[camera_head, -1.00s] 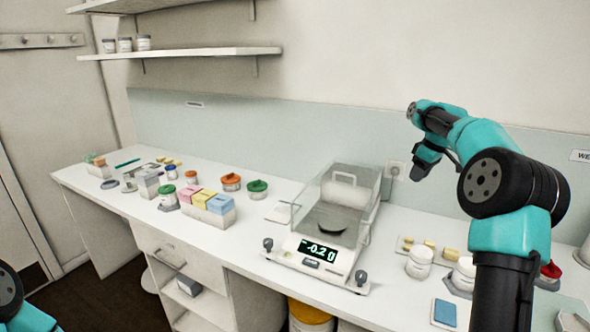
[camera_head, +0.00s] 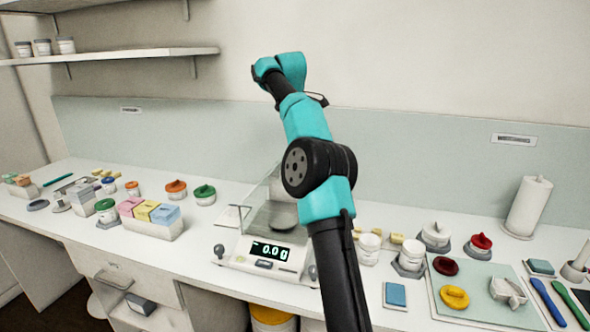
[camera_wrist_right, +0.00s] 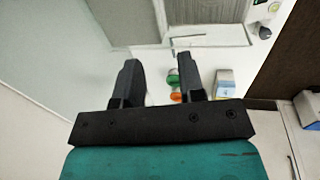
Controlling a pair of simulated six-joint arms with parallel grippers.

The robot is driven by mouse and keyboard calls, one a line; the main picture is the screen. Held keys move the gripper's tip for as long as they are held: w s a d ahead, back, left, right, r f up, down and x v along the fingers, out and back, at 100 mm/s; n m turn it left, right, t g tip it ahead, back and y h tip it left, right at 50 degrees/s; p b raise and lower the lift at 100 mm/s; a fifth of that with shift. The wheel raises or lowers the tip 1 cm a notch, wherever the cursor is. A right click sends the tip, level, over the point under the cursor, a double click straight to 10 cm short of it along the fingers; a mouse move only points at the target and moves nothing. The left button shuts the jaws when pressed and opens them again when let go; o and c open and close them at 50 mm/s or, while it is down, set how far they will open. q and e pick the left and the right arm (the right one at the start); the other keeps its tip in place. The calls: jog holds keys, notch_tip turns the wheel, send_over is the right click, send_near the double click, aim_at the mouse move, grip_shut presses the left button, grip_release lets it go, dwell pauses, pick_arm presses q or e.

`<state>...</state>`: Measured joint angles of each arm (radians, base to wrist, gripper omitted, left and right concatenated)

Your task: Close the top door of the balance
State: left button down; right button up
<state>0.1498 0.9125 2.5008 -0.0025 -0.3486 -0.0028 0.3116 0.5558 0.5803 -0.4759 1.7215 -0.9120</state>
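The balance (camera_head: 232,258) stands on the bench in the middle of the head view, with a clear glass draft shield (camera_head: 262,197) and a lit display (camera_head: 270,251) reading 0.00. My right arm crosses in front of its right side, hiding part of the shield and its top. The top door's position cannot be told from here. My right gripper (camera_wrist_right: 157,62) is open and empty in the right wrist view, its two black fingers apart. In the head view its fingers are hidden or not distinguishable. My left gripper is out of view.
White jars (camera_head: 369,246) and a mat with coloured lids (camera_head: 476,290) lie to the right. A shelf (camera_head: 110,58) is on the wall at upper left.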

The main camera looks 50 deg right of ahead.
jog(key=d+f, duration=0.1)
jog(key=f, duration=0.4)
jog(key=w+d+f, duration=0.1)
jog(key=f, duration=0.5)
jog(key=d+f, duration=0.1)
jog(key=f, duration=0.5)
jog(key=shift+w, duration=0.25)
jog(key=shift+c, duration=0.2)
grip_shut()
